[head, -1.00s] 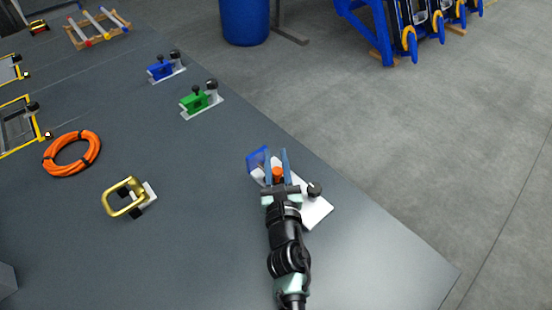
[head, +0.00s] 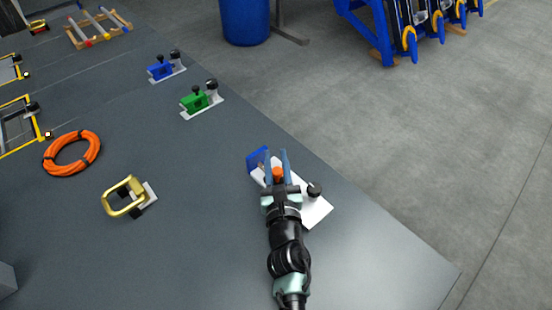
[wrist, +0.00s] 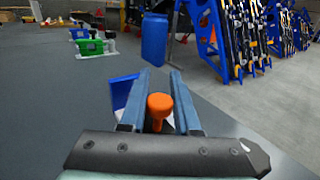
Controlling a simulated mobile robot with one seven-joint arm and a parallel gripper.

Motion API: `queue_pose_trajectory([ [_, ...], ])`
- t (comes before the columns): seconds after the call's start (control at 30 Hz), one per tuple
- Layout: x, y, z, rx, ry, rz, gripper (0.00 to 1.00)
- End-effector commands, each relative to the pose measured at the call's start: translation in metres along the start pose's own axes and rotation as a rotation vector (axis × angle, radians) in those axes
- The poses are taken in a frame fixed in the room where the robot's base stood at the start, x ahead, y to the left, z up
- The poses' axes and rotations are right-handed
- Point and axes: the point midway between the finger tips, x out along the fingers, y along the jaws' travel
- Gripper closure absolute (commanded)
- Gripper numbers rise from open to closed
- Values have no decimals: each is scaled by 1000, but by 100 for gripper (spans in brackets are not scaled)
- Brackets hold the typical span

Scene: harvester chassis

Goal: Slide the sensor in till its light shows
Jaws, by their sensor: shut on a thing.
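A white plate (head: 316,211) lies at an angle near the table's right edge. A blue block (head: 257,158) stands at its far left end, and a black knob (head: 314,189) is at its right side. My gripper (head: 276,155) reaches over the plate with its blue fingers around an orange, round-topped piece (head: 277,173), apparently the sensor. In the wrist view the orange piece (wrist: 159,104) stands between the fingers, with the blue block (wrist: 123,92) just left of them. The fingers and wrist hide the piece's lower part and its seat. I see no lit light.
Similar green (head: 195,103) and blue (head: 160,71) fixtures stand farther back along the table edge. A brass-coloured loop handle (head: 121,207) and an orange hose coil (head: 71,154) are at the left. A blue barrel (head: 245,20) stands on the floor beyond.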

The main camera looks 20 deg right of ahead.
Motion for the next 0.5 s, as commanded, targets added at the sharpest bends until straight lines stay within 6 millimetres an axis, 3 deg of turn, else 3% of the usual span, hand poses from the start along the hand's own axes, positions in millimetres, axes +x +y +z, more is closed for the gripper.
queue_pose_trajectory([
  [0.47,2,2,0,0,0,1,100],
  [0.5,2,2,0,0,0,1,66],
])
